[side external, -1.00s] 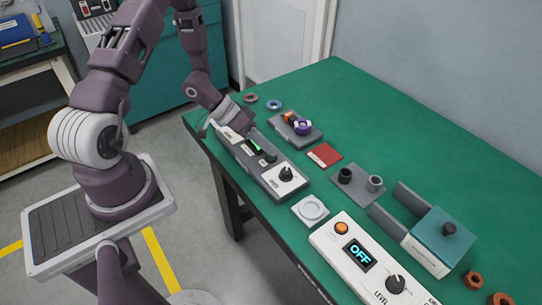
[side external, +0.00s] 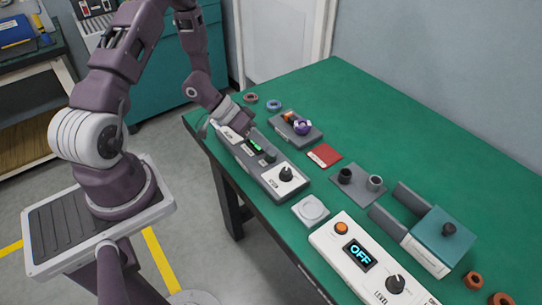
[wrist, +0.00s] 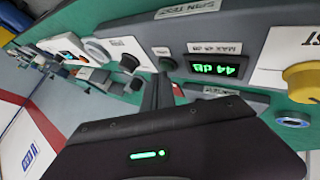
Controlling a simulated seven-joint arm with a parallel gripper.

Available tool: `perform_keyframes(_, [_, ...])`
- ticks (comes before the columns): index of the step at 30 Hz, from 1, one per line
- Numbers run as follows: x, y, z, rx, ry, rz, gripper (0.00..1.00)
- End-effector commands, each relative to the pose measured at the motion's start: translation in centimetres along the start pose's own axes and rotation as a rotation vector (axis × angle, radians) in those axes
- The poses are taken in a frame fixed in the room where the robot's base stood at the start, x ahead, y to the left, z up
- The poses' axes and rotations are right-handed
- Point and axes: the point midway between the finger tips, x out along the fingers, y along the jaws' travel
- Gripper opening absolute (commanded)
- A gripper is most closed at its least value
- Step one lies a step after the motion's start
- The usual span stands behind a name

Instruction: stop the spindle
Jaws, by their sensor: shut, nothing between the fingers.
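The grey spin-test panel (side external: 275,178) lies along the near left edge of the green table. A dark knob (side external: 286,174) is on the panel's near end. My gripper (wrist: 164,90) is shut and empty, its tips close to the dark button; I cannot tell if they touch. In the side view my gripper covers the panel's far end. A yellow knob (wrist: 302,82) shows at right.
A white box (side external: 370,262) with an orange button and an OFF display stands nearer the camera. The table's far right is clear.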

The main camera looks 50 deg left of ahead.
Motion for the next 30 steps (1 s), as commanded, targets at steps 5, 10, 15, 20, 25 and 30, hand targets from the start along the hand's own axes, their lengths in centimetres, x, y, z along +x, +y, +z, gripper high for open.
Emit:
perform_keyframes(5, [-0.7,0.5,-0.5,0.002,0.001,0.000,0.00])
perform_keyframes(10, [-0.7,0.5,-0.5,0.001,0.000,0.000,0.00])
perform_keyframes(15, [-1.0,0.7,-0.8,0.003,0.002,0.000,0.00])
perform_keyframes(20, [-2.1,1.5,-1.6,0.003,0.002,-0.001,0.00])
perform_keyframes(25, [-3.3,2.4,-2.5,0.005,0.001,-0.001,0.00])
perform_keyframes(30, [-4.1,3.0,-3.0,0.004,0.001,0.000,0.00])
